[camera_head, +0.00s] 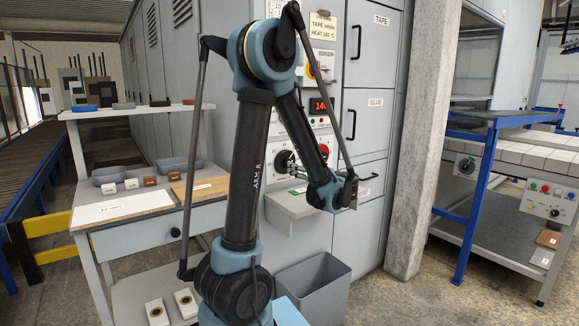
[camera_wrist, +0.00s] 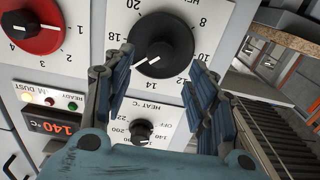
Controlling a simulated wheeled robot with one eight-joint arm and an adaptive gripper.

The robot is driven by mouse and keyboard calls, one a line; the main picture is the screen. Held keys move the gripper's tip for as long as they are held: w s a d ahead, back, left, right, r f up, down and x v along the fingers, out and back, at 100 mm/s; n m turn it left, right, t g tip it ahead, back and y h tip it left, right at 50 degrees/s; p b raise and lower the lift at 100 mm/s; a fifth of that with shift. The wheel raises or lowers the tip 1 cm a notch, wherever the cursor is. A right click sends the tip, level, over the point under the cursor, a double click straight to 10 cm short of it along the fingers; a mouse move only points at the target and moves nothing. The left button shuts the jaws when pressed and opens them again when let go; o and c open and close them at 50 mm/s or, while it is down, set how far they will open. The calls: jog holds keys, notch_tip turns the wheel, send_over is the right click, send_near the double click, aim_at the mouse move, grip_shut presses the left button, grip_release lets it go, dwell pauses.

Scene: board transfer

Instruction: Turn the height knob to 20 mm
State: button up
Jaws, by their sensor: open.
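The picture is turned over. Its white pointer mark is at the knob's lower left, between 18 and 14, near where 16 lies. The knob (camera_head: 284,160) also shows left of my forearm in the head view. My gripper (camera_wrist: 160,64) is open and empty, its two fingers apart on either side below the knob. I cannot tell if they touch anything.
A smaller heat dial (camera_wrist: 142,129) lies between the fingers lower down. A red knob (camera_wrist: 30,25) is at the left, with a display (camera_wrist: 54,124) reading 140. In the head view, a small shelf (camera_head: 285,208) juts out below the panel, above a grey bin (camera_head: 315,290).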

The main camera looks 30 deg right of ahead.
jog(key=w, duration=0.6)
jog(key=shift+w+a, duration=0.15)
jog(key=shift+a, duration=0.15)
jog(key=shift+c, duration=0.2)
jog(key=shift+d, duration=0.1)
jog(key=c, duration=1)
